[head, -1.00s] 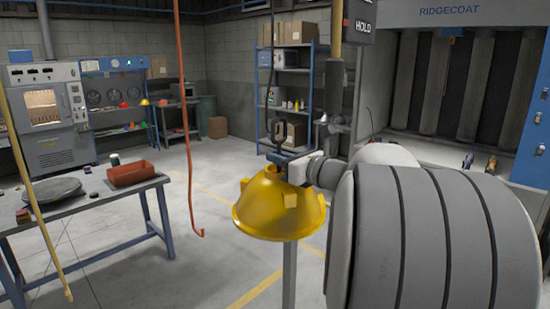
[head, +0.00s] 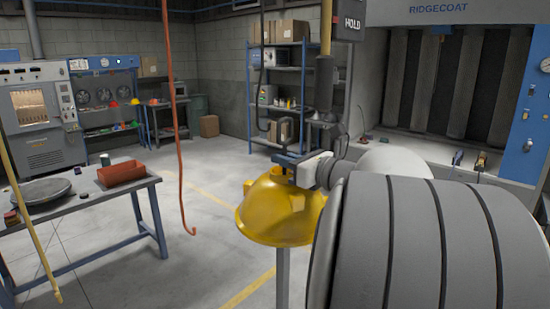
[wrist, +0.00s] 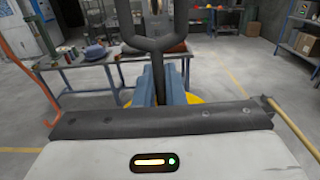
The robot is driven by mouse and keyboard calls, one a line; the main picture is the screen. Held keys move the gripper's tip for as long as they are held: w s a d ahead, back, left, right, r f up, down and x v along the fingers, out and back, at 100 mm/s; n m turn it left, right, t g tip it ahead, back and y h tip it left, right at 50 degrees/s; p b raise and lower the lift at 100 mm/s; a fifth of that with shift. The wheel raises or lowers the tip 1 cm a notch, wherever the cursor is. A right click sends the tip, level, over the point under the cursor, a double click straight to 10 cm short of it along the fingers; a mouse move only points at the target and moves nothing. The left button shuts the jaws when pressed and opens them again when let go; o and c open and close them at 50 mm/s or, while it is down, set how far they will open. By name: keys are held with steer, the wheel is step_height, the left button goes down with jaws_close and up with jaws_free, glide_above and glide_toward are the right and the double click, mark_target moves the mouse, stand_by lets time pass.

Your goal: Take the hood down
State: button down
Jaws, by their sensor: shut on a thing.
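The yellow hood (head: 275,212) hangs dome up, rim down, left of my arm in the head view. My gripper (head: 287,160) is shut on the hood's top fitting, its blue fingers just above the dome. In the wrist view, my gripper (wrist: 160,92) has its fingers around a dark stem that forks upward into a U. Slivers of the yellow hood (wrist: 192,99) show below the fingers. A dark hanger line (head: 262,70) comes down close above and left of the fingers. I cannot tell whether its lower end still bears the fitting.
An orange hooked hose (head: 176,120) hangs between table and hood. A grey post shows under the hood. A shelf rack (head: 277,85) and a booth (head: 440,80) stand behind. Floor between table and hood is clear.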

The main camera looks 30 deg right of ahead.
steer(key=shift+v, duration=3.5)
steer(key=shift+r, duration=0.2)
steer(key=shift+w, duration=0.1)
